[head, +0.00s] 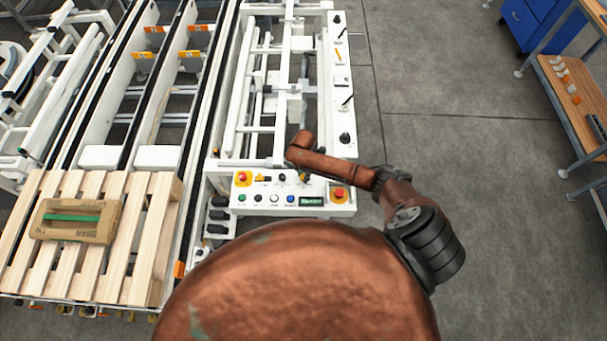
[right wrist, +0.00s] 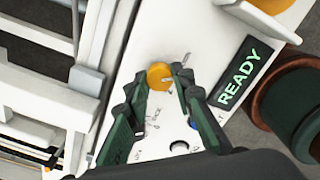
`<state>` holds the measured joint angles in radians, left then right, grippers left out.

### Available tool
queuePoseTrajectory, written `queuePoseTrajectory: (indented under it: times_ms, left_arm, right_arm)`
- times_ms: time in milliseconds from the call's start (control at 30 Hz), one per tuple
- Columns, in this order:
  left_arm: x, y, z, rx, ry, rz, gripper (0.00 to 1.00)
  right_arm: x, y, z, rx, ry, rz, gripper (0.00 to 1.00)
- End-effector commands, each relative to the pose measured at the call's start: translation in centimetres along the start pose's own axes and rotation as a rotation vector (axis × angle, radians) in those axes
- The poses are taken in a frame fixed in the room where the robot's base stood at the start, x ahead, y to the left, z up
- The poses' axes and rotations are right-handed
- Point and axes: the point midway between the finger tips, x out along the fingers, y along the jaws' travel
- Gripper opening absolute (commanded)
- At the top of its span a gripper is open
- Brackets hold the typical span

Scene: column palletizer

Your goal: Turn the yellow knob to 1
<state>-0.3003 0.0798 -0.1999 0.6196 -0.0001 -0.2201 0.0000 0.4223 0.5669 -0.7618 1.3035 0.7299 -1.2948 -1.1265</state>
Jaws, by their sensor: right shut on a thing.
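The yellow knob (right wrist: 159,75) shows as a round yellow disc on the white control panel in the right wrist view. My right gripper (right wrist: 155,83) is shut on it, with one dark green finger on each side. A small pale mark lies beside the knob at its upper right. The lettering near it is partly covered by the fingers, and I cannot read the knob's setting. In the head view my right arm reaches over the control panel (head: 257,197), and the gripper is mostly hidden there. My left gripper is not in view.
A lit display reading READY (right wrist: 239,73) is right of the knob. A blue button (right wrist: 193,123) is close to the right finger.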

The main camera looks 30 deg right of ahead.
Motion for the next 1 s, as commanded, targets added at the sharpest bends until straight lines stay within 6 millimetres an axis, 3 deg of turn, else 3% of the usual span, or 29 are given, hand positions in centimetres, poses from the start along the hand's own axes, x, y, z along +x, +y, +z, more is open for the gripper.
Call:
queuePoseTrajectory:
  times_ms: [500, 1000]
  left_arm:
    - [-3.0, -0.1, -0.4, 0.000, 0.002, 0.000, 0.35]
    - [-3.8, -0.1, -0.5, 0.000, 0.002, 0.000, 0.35]
  right_arm:
    - [-0.2, 0.1, -0.1, 0.409, 0.002, 0.000, 0.00]
    - [0.0, 0.1, -0.1, 0.558, 0.001, 0.001, 0.00]
